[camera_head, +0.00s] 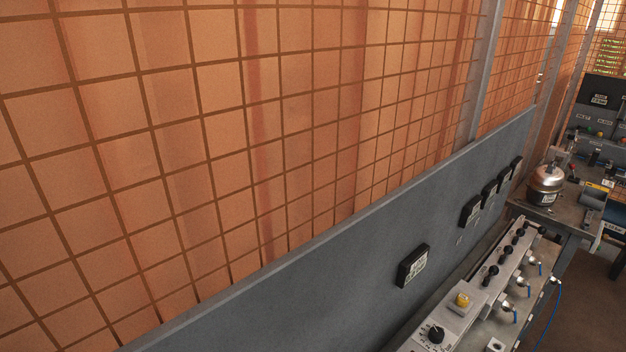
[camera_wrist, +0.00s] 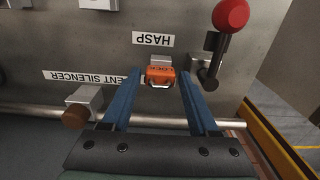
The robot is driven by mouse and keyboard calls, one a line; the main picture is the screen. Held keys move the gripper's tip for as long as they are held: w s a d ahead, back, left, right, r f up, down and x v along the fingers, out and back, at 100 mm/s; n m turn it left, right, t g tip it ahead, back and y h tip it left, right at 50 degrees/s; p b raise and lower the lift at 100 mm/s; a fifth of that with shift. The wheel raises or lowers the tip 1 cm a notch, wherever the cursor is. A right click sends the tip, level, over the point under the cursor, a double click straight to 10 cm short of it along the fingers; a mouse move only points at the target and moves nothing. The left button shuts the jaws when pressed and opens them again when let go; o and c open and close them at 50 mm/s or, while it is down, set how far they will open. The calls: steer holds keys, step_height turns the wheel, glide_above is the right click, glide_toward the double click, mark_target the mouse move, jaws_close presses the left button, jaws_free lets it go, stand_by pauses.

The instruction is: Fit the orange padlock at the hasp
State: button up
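In the wrist view, the small orange padlock (camera_wrist: 160,75) is at the panel just below the HASP label (camera_wrist: 152,39), which appears upside down. A metal loop shows at the padlock's lower edge; I cannot tell whether it passes through the hasp. My gripper (camera_wrist: 159,77) has its two blue fingers spread, one on each side of the padlock. Narrow gaps show between the fingers and the padlock, so it looks open. The hasp itself is not clearly visible. Neither gripper nor padlock shows in the head view.
A red-knobbed lever (camera_wrist: 230,16) stands right of the padlock. A silencer fitting (camera_wrist: 85,106) with a brown end is at left. A metal rail (camera_wrist: 60,112) runs below. The head view shows mesh fencing (camera_head: 290,110), a control panel (camera_head: 470,300) and a round tank (camera_head: 546,184) on a bench.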

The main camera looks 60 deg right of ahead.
steer(key=shift+o, duration=1)
steer(key=shift+r, duration=0.1)
step_height(320, 180, up, 13)
steer(key=shift+b, duration=0.3)
